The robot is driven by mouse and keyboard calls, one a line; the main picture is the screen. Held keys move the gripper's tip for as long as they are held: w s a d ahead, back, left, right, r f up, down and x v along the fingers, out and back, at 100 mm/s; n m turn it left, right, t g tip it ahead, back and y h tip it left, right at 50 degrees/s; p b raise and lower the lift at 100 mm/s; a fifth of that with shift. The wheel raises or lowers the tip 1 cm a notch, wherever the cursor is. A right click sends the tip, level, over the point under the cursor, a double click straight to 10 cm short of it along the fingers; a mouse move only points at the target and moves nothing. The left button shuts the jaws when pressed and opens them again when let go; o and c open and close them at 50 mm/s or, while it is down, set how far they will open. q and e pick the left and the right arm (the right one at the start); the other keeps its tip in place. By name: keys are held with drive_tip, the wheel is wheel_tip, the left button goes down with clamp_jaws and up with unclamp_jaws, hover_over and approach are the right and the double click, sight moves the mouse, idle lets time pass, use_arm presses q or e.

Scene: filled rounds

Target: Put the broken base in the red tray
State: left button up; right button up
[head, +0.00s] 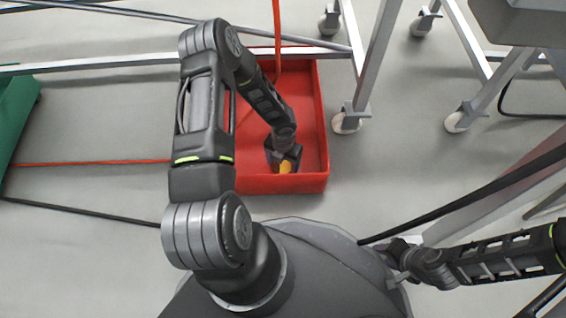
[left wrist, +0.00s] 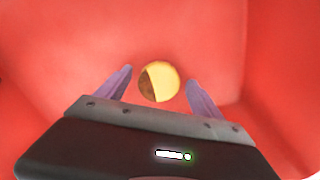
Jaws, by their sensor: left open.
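The red tray (head: 312,128) stands on the floor in the head view, and its red inside fills the left wrist view (left wrist: 75,50). The broken base (left wrist: 160,82) shows between my left fingers, round, mostly yellow with a brown part at its left. In the head view it is a small orange-yellow patch (head: 285,167) by the fingertips. My left gripper (head: 284,164) reaches down into the tray and is open, its purple fingers apart on both sides of the base in the left wrist view (left wrist: 158,88). My right gripper (head: 396,262) is at the lower right, outside the tray; its jaws are unclear.
Metal frame legs on castors (head: 346,122) stand just right of the tray. A horizontal metal bar (head: 110,62) runs behind it. A green object (head: 14,110) is at the left edge. Red and black cables cross the floor (head: 90,163).

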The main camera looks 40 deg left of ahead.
sight(283, 166)
use_arm(q)
wheel_tip(283, 166, up, 12)
drive_tip(key=p, duration=0.6)
drive_tip(key=shift+r, duration=0.2)
idle(0.7)
